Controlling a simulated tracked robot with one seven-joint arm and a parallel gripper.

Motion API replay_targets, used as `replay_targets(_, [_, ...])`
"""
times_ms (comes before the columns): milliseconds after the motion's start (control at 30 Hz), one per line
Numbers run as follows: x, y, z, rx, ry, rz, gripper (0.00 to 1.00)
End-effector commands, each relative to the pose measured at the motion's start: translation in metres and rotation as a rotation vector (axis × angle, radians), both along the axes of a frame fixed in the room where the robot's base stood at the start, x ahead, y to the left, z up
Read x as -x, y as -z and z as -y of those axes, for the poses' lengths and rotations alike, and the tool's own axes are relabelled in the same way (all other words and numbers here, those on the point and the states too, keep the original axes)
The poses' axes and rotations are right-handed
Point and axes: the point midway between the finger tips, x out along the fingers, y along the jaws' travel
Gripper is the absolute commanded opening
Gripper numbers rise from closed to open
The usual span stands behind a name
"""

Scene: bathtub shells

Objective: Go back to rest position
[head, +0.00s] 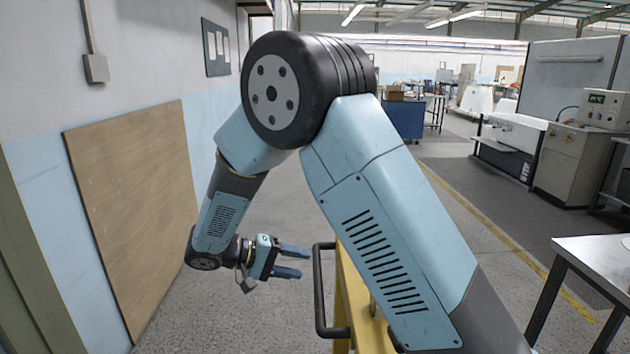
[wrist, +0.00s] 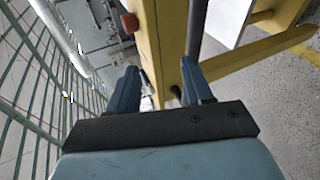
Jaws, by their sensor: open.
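My gripper (head: 304,263) hangs low at the end of my folded blue arm, left of the middle in the head view. Its two blue fingers are apart, with nothing between them. They point right, towards a black handle (head: 319,290) on a yellow frame (head: 352,297); I cannot tell the exact gap. In the wrist view, my gripper (wrist: 159,66) also shows open and empty. Yellow bars (wrist: 165,45) and a dark post stand beyond its fingertips. My upper arm hides part of the yellow frame in the head view.
A brown board (head: 135,200) leans against the left wall. A metal table (head: 595,262) stands at the right edge. Grey floor is open between the board and my arm.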

Motion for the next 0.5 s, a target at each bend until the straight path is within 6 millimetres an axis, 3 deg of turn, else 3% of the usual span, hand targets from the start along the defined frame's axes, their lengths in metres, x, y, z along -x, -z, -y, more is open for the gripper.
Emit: replay_targets(500, [0.016, -0.077, 0.11, -0.328, 0.153, -0.145, 0.51])
